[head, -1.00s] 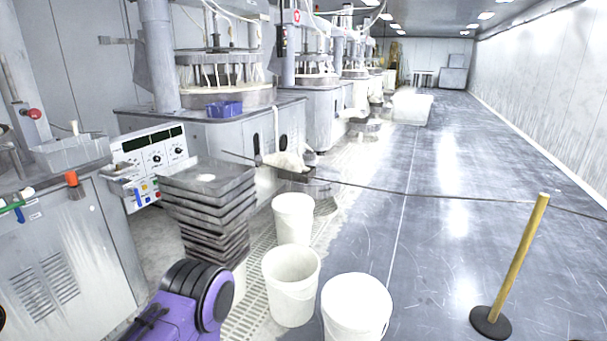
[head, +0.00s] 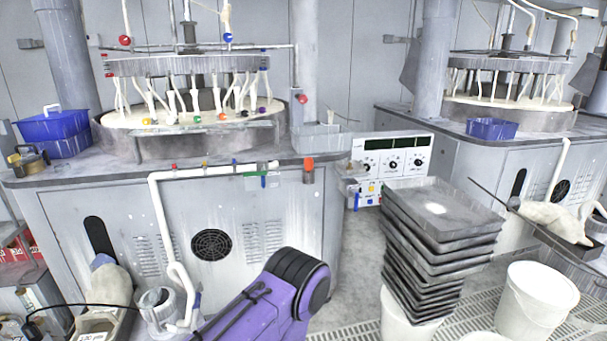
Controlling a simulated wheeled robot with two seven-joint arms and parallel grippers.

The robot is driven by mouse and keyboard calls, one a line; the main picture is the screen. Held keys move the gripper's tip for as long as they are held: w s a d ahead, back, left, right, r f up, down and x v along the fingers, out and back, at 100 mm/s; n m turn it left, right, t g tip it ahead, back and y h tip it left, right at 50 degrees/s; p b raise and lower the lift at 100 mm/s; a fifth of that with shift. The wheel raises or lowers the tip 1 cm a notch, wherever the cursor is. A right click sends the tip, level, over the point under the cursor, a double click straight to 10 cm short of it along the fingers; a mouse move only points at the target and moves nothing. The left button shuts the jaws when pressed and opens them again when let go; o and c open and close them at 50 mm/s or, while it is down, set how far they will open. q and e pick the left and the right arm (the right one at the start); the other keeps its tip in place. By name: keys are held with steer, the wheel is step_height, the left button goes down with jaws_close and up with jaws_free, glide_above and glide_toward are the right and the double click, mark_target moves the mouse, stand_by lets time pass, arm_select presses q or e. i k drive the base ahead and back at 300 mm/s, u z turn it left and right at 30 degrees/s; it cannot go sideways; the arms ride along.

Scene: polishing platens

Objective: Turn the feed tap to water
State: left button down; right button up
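A polishing machine with a round platen (head: 190,125) stands at the left in the head view. A white pipe (head: 215,170) runs along its front edge with small red, yellow and blue fittings. A tap with a green and blue handle (head: 262,179) hangs near the pipe's right end. A red knob (head: 125,40) and a blue knob (head: 228,38) sit on the piping above the platen. No label shows which of these is the feed tap. A purple arm link of mine comes up at the bottom middle. Neither gripper is in view.
A control panel (head: 391,158) stands right of the machine. A stack of grey trays (head: 440,225) and a white bucket (head: 537,300) are at the right. A blue bin (head: 55,130) is on the left. A second machine (head: 520,150) stands behind right.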

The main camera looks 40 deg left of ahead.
mark_target(264, 173)
steer(key=u, duration=0.95)
steer(key=i, duration=0.85)
steer(key=u, duration=1)
steer(key=i, duration=0.35)
steer(key=z, duration=0.8)
